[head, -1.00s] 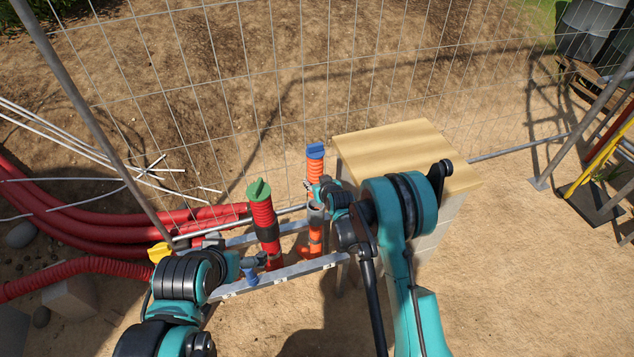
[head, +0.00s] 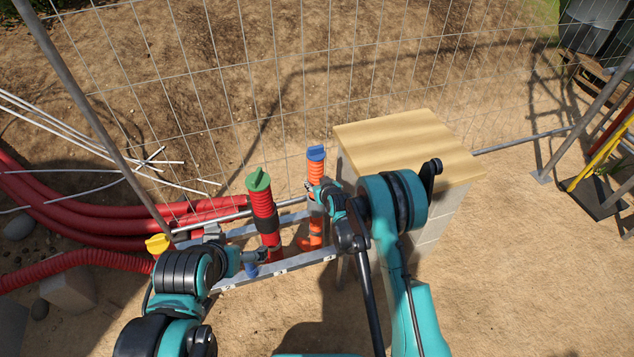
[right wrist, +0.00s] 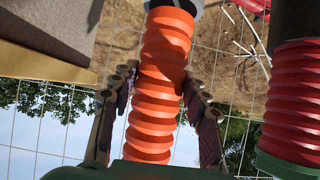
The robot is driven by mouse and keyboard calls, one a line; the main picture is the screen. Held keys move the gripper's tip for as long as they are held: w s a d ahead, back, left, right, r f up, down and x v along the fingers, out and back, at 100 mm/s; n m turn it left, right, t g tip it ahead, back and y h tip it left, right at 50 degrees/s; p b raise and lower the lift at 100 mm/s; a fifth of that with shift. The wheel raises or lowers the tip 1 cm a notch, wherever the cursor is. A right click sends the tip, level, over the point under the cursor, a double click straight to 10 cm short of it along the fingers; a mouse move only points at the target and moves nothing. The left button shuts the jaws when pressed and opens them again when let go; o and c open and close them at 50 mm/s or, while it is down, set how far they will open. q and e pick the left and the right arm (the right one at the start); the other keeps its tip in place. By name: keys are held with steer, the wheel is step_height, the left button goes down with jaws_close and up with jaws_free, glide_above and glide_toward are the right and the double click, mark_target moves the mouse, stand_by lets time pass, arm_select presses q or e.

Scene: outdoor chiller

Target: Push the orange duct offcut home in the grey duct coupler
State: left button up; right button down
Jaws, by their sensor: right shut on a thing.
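The orange duct offcut (head: 316,171) stands upright with a blue cap (head: 316,152) on its top end. My right gripper (head: 322,196) is shut around the offcut from the right. In the right wrist view, which looks upside down, the ribbed orange offcut (right wrist: 161,70) runs between my two finger pads. Its end meets the grey coupler (right wrist: 175,4) at the top edge; how deep it sits inside cannot be told. In the head view the coupler (head: 317,209) is partly covered by my gripper. My left gripper (head: 252,261) is at the metal frame's near side; its fingers are unclear.
A red duct with a green cap (head: 259,181) stands left of the offcut. A metal rail (head: 290,264) crosses in front of both ducts. A wood-topped block (head: 405,148) stands close on the right. Wire fence is behind; large red pipes (head: 110,225) lie left.

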steer(key=shift+f, duration=1.65)
steer(key=shift+f, duration=0.2)
steer(key=shift+f, duration=1.2)
steer(key=shift+c, duration=1.2)
jaws_free()
